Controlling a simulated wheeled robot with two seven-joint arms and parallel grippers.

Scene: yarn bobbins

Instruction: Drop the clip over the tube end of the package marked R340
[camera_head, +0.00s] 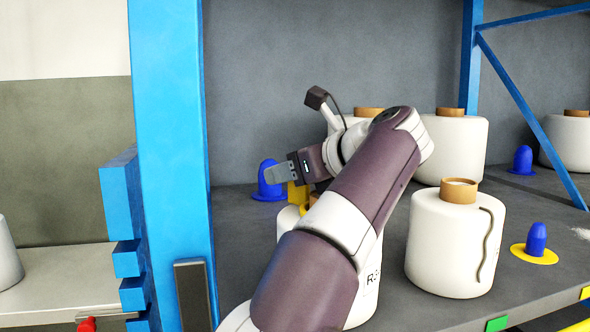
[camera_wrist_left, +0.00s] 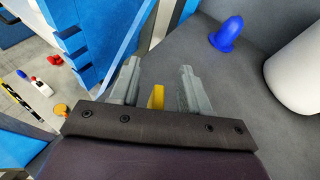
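The package marked with a label beginning "R3" (camera_head: 372,285) is a white bobbin at the front of the shelf, largely hidden behind my left arm. A small part of its brown tube end (camera_head: 314,198) shows. A yellow clip (camera_head: 298,196) is beside that tube end under my gripper; I cannot tell if it is around the tube. My left gripper (camera_head: 283,174) is just above and to the left of the tube end. In the left wrist view its two grey fingers (camera_wrist_left: 160,90) are apart, with the yellow clip (camera_wrist_left: 156,97) between them and gaps on both sides. My right gripper is out of view.
Another white bobbin (camera_head: 455,245) with a dark wavy line stands right of the package. A blue peg (camera_head: 536,238) with a yellow ring (camera_head: 535,255) is farther right. More bobbins (camera_head: 455,143) and blue pegs (camera_head: 522,160) stand behind. A blue rack post (camera_head: 172,150) rises at left.

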